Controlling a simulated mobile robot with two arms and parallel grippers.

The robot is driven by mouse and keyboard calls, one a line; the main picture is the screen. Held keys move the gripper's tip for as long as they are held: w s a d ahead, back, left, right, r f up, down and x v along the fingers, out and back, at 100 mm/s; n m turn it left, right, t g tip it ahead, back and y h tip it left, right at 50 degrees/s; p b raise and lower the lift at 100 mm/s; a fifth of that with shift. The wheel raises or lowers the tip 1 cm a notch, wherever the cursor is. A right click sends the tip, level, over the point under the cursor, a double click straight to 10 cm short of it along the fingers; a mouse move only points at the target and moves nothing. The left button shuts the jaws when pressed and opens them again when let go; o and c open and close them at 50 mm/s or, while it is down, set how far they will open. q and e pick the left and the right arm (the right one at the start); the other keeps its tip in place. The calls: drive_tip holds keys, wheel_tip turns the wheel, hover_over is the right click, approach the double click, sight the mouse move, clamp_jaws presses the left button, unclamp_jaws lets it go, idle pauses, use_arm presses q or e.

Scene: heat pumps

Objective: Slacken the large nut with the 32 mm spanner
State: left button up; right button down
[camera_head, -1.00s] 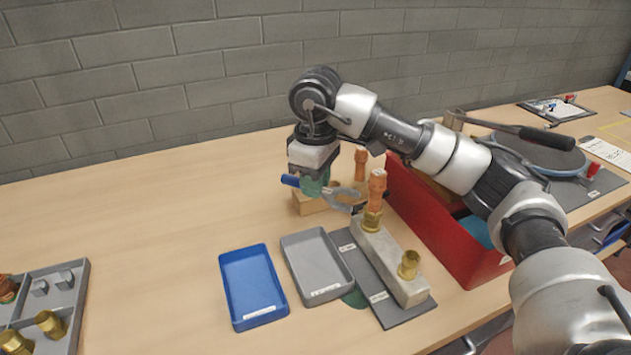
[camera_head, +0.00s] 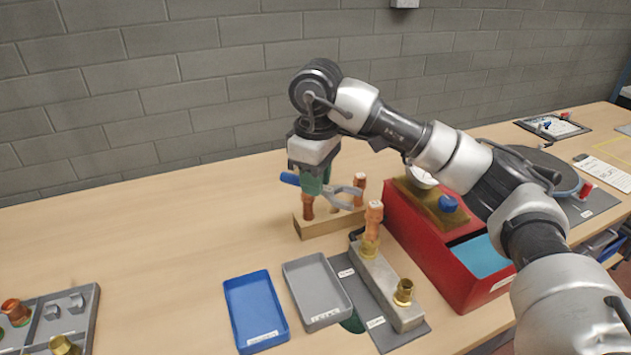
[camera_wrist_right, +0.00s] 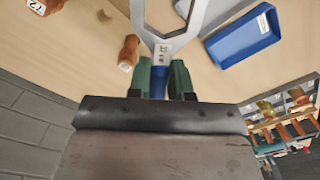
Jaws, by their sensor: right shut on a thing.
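My right gripper (camera_head: 314,187) is shut on the blue-handled spanner (camera_head: 345,193), pointing down, with the spanner held level above the table. The spanner's open grey jaw points right, over the wooden rack (camera_head: 325,226) and apart from the nuts. In the right wrist view the spanner's shank (camera_wrist_right: 165,45) runs up from between the green fingers (camera_wrist_right: 162,80); its size marking is too small to read. Two brass nuts stand on the pale block: a rear one (camera_head: 369,249) with an upright copper piece (camera_head: 374,217) above it, and a front one (camera_head: 403,291). My left gripper is out of view.
A blue tray (camera_head: 229,307) and a grey tray (camera_head: 318,292) lie left of the block. A red toolbox (camera_head: 440,262) stands close on its right. Copper pieces stand in the rack. A grey parts tray (camera_head: 85,315) sits at lower left. The table's left middle is clear.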

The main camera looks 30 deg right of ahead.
drive_tip(key=shift+r+p, duration=1.1)
drive_tip(key=shift+r, duration=0.85)
drive_tip(key=shift+f, duration=0.1)
